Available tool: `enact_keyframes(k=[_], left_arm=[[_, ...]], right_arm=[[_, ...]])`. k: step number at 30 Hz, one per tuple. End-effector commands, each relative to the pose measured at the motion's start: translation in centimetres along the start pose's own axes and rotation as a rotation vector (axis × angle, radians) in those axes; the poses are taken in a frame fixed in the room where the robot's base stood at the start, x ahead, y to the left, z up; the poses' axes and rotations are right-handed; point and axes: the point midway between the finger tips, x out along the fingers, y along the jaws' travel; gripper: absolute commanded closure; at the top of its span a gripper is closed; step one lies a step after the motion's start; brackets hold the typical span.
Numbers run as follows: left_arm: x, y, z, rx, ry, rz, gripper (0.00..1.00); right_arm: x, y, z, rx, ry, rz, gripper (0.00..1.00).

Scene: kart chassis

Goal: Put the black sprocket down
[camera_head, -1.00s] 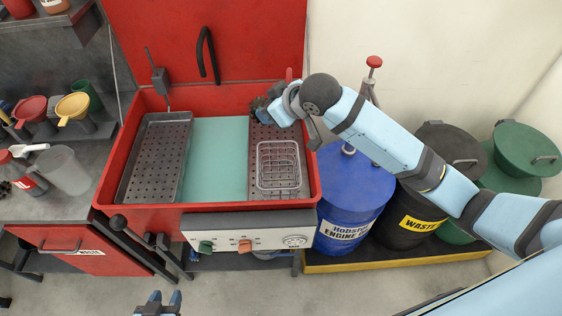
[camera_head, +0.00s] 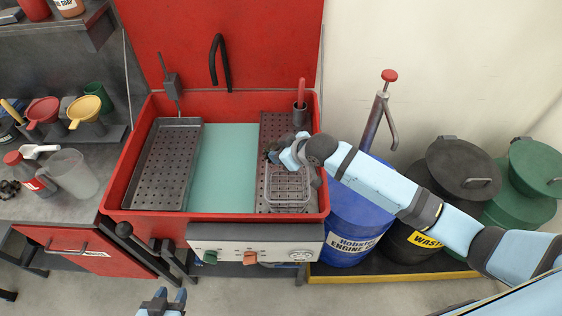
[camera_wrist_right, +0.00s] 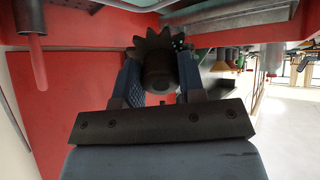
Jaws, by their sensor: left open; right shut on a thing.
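The black sprocket (camera_wrist_right: 158,65) is between the fingers of my right gripper (camera_wrist_right: 160,80) in the right wrist view, its toothed edge showing beyond the fingertips. In the head view my right gripper (camera_head: 275,156) is over the right perforated shelf of the red parts washer, near the far end of the wire basket (camera_head: 288,188). There the sprocket is mostly hidden and shows only as a dark patch at the fingertips. My left gripper (camera_head: 163,300) is open and empty at the bottom edge of the head view, well in front of the washer.
The red washer (camera_head: 116,190) has a perforated tray (camera_head: 168,165) at left, a pale green middle (camera_head: 222,165) and a perforated shelf (camera_head: 275,128) at right. A red-handled tool (camera_head: 300,92) stands at its back right corner. Blue (camera_head: 350,215) and black drums stand to the right.

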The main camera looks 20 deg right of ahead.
Motion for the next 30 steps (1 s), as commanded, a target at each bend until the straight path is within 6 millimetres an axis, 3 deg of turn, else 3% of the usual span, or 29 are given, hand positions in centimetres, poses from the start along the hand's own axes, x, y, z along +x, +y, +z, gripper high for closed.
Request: enact_keyframes(k=[7, 14, 30], left_arm=[[0.0, -0.1, -0.2, 0.000, 0.002, -0.002, 0.60], [-0.1, -0.1, -0.4, -0.001, 0.003, -0.003, 0.60], [0.0, -0.1, -0.2, -0.002, 0.004, -0.003, 0.60]], right_arm=[[1.1, -0.2, 1.1, 0.002, 0.003, 0.000, 1.00], [3.2, -0.4, 3.5, 0.001, 0.002, 0.000, 1.00], [3.9, -0.6, 4.2, 0.001, 0.004, 0.000, 1.00]])
